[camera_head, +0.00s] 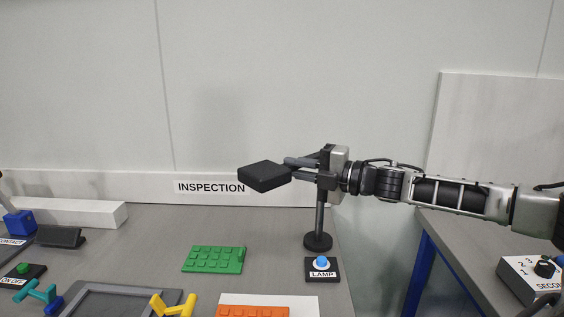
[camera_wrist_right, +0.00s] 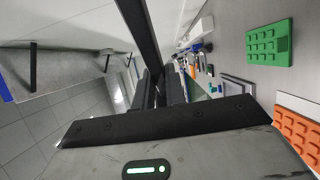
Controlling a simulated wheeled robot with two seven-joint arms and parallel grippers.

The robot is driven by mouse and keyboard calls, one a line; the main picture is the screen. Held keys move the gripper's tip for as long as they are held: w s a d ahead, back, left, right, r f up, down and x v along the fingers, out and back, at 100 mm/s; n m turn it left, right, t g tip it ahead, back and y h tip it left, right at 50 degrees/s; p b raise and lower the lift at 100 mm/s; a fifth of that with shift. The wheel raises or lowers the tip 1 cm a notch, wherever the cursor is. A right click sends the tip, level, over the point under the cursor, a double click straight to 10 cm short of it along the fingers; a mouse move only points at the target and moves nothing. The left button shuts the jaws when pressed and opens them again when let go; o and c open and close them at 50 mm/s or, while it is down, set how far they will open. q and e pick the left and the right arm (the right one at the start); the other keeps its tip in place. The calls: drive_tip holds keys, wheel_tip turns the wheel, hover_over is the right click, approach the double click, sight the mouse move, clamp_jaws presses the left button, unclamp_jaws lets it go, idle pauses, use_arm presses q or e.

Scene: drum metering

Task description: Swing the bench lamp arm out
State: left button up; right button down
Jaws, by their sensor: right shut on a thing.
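The bench lamp has a black head (camera_head: 264,177) at the end of a short horizontal arm (camera_head: 300,162). A thin dark post (camera_head: 320,212) carries it, rising from a round black base (camera_head: 317,241) near the bench's right edge. The head points left, in front of the inspection sign. My right gripper (camera_head: 322,170) comes in from the right and is shut on the lamp arm close to the top of the post; its jaws partly hide the joint there. My left gripper is not in view.
A blue button on a black LAMP plate (camera_head: 322,269) sits in front of the lamp base. A green studded plate (camera_head: 214,259) and an orange one (camera_head: 253,311) lie to its left. The INSPECTION sign (camera_head: 211,187) is behind. A second bench (camera_head: 465,245) stands right, across a gap.

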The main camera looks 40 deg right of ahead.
drive_tip(key=s+n+y, duration=0.1)
drive_tip(key=n+g+y, duration=0.1)
drive_tip(key=shift+s+d+g+y, duration=0.3)
drive_tip(key=shift+s+d, duration=0.05)
drive_tip(key=shift+d, duration=0.05)
drive_tip(key=shift+s+d+n+g+y, duration=0.35)
drive_tip(key=shift+s+n+g+y, duration=0.2)
drive_tip(key=shift+n+g+y, duration=0.25)
drive_tip(key=shift+s+d+n+g+y, duration=0.3)
drive_tip(key=shift+s+n+g+y, duration=0.35)
drive_tip(key=shift+g, duration=0.3)
drive_tip(key=shift+s+d+n+g+y, duration=0.35)
drive_tip(key=shift+s+n+g+y, duration=0.1)
drive_tip(key=shift+n+g+y, duration=0.35)
drive_tip(key=c, duration=1.4)
unclamp_jaws()
drive_tip(key=shift+c, duration=0.2)
drive_tip(key=b+v, duration=0.3)
drive_tip(key=v, duration=1.3)
